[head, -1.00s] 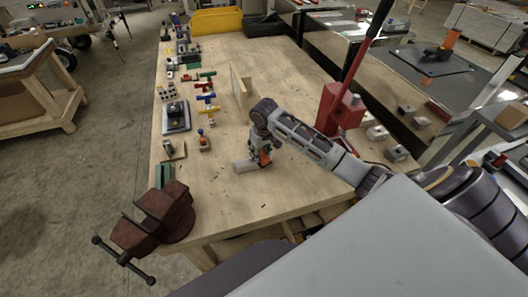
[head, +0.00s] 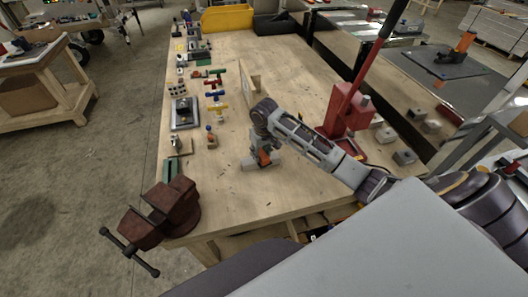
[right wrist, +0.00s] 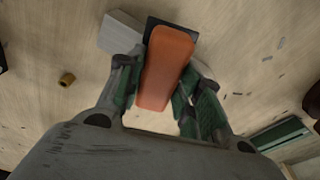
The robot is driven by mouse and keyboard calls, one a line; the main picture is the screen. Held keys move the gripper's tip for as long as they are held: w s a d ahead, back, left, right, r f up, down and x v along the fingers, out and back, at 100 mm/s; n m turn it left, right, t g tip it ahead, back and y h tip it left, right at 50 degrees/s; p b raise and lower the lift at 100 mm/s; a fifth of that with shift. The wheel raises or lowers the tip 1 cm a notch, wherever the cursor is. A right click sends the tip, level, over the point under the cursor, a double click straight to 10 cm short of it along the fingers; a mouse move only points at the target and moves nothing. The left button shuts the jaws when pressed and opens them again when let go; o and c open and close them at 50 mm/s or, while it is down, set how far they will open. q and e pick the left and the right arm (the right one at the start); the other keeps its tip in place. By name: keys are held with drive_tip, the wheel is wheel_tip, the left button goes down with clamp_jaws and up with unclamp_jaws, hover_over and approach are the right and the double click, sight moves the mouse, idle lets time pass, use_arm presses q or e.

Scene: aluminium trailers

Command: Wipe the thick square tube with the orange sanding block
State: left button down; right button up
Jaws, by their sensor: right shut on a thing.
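The orange sanding block (right wrist: 166,68) is held between the green-sided fingers of my right gripper (right wrist: 158,92). In the head view the right gripper (head: 262,156) points down at the table, and the orange of the block (head: 264,157) shows at its fingers. The thick square tube (head: 249,164) is a short pale grey bar lying on the table under the gripper. In the right wrist view the tube (right wrist: 120,32) shows just left of the block's far end, partly hidden by the block. I cannot tell whether they touch. My left gripper is not in view.
A rusty red vise (head: 172,208) is at the table's near left corner. Blocks, clamps and small parts line the left edge. The table centre (head: 215,175) is mostly clear.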

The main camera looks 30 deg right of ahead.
drive_tip(key=shift+w+a, duration=0.15)
drive_tip(key=shift+a, duration=0.4)
drive_tip(key=shift+w+a, duration=0.15)
drive_tip(key=shift+a, duration=0.4)
drive_tip(key=shift+w+r, duration=0.1)
drive_tip(key=shift+r, duration=0.55)
drive_tip(key=shift+d+r, duration=0.1)
drive_tip(key=shift+r, duration=2.3)
drive_tip(key=shift+r, duration=1.5)
